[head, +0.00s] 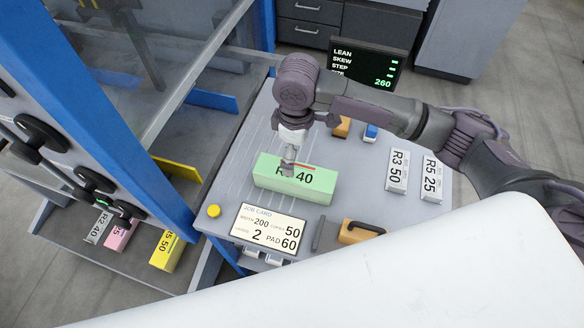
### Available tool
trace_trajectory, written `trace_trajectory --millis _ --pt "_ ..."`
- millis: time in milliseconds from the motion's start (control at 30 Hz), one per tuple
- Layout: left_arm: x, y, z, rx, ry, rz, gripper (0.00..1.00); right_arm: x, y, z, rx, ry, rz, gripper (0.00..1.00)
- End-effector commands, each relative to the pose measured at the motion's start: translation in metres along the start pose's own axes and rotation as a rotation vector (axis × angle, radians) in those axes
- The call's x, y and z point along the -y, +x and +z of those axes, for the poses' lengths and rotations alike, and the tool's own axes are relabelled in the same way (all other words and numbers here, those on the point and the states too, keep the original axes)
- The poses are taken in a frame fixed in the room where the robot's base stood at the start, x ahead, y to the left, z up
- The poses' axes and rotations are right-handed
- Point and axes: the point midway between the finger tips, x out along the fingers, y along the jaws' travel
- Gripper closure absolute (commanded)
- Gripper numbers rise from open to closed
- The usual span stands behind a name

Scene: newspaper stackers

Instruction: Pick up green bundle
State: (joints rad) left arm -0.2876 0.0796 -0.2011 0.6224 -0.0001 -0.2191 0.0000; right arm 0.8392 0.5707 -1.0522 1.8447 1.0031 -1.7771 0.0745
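The green bundle (265,177) lies on the grey work table (232,165), its front label partly covered and reading "R", then "40". A short red strip shows on its top. My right arm comes in from the right, and my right gripper (288,168) points down at the middle of the green bundle, overlapping its top and label. Its fingers are small and seen edge-on; whether they touch or grasp the bundle is unclear. My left gripper is out of view.
White bundles "R3 50" (397,171) and "R5 25" (431,179) stand at right. A job card (268,228), yellow button (213,211) and orange block with a handle (357,232) lie in front. A blue-framed machine (130,135) borders the left; a display (364,66) stands behind.

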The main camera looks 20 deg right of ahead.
Motion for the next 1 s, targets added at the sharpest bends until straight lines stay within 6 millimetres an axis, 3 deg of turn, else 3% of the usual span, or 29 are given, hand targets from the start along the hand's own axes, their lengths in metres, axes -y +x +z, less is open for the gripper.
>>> trace_trajectory --millis 100,233,367,633,800,1000 --pt "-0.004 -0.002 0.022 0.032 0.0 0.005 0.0 0.0 0.026 0.001 0.005 0.001 -0.003 0.0" --pt "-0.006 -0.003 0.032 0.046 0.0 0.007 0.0 0.0 0.049 0.001 0.003 0.002 -0.001 0.0" --pt "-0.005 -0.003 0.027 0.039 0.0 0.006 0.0 0.0 0.061 0.0 0.002 0.0 -0.001 0.0" --pt "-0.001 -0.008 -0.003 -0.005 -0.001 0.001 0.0 -0.003 0.088 -0.001 0.003 0.002 -0.002 0.0" --pt "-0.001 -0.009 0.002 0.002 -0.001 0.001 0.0 -0.004 0.111 -0.001 0.002 0.0 0.0 0.0" --pt "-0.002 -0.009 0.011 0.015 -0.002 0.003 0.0 -0.004 0.116 -0.002 0.0 -0.001 0.001 0.0"
